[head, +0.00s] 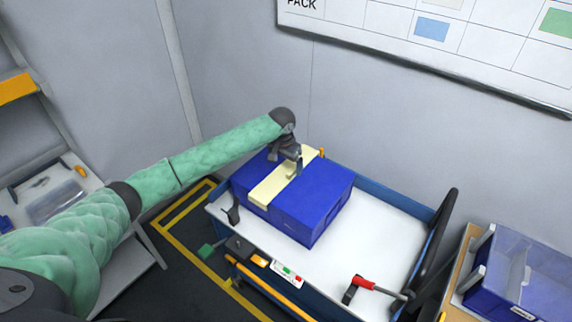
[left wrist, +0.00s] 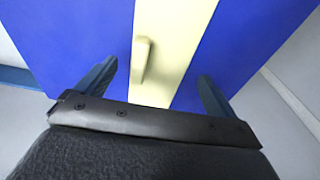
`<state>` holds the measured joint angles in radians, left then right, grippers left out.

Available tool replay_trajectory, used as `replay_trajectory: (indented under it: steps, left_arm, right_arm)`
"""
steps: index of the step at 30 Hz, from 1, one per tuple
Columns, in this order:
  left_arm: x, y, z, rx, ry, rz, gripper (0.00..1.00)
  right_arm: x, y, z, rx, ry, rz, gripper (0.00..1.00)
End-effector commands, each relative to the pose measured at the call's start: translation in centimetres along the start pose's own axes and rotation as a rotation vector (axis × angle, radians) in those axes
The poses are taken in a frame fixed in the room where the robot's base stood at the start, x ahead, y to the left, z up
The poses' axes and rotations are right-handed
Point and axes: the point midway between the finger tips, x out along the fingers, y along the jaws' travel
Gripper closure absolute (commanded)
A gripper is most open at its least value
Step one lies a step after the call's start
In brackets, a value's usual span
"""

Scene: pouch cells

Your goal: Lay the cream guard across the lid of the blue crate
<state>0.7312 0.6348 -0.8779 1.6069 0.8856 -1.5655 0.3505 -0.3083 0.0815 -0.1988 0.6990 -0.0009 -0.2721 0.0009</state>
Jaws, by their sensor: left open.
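The blue crate (head: 315,205) stands on a white-topped cart, its lid shut. The cream guard (head: 268,188) lies across the lid as a band from the near edge to the far edge, and its near end bends down over the front side. In the left wrist view the cream guard (left wrist: 172,60) runs over the blue lid (left wrist: 85,40) and has a small upright cream grip on it. My left gripper (head: 297,168) is above the guard, open, with its fingers (left wrist: 155,90) on either side of the guard's grip and apart from it. My right gripper is not in view.
The white cart top (head: 385,235) has free room right of the crate. A red-handled clamp (head: 365,283) lies near its front edge, and a black push handle (head: 445,225) rises at its right. A second blue bin (head: 520,280) stands at far right. A wall is behind.

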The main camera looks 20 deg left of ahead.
Motion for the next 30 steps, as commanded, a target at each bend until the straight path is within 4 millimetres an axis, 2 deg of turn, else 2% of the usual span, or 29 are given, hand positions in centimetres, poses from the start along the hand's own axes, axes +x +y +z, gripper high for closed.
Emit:
replay_trajectory:
  steps: [1,3,6,7,9,11,18,20,24,30]
  left_arm:
    - [-0.4,-0.1,-0.1,0.0,0.002,-0.001,0.06]
    - [-1.3,0.0,-0.1,0.0,0.0,0.001,0.06]
    - [-2.2,0.0,-0.1,0.001,0.0,0.001,0.06]
    - [-2.6,0.0,-0.1,0.001,0.0,0.001,0.06]
    - [-3.3,0.1,-0.1,0.001,0.0,0.001,0.06]
    - [-4.0,0.1,-0.1,0.001,0.001,0.001,0.06]
    - [-7.2,0.0,-0.1,0.0,0.0,0.001,0.06]
    - [-7.8,0.0,-0.1,0.001,0.002,0.001,0.06]
    - [-10.1,0.0,-0.1,0.002,0.002,0.0,0.06]
    - [-12.0,0.0,-0.1,0.0,0.0,0.001,0.06]
  right_arm:
    - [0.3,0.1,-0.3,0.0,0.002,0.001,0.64]
    - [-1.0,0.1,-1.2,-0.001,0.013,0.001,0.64]
    - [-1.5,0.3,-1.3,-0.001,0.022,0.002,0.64]
    - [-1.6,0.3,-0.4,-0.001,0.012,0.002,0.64]
    - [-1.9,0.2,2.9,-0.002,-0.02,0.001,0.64]
    - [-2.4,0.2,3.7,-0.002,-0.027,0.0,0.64]
    - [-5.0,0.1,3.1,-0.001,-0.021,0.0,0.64]
    - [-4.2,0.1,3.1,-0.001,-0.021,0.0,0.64]
    - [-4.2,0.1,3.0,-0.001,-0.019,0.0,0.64]
    - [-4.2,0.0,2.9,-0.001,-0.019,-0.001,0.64]
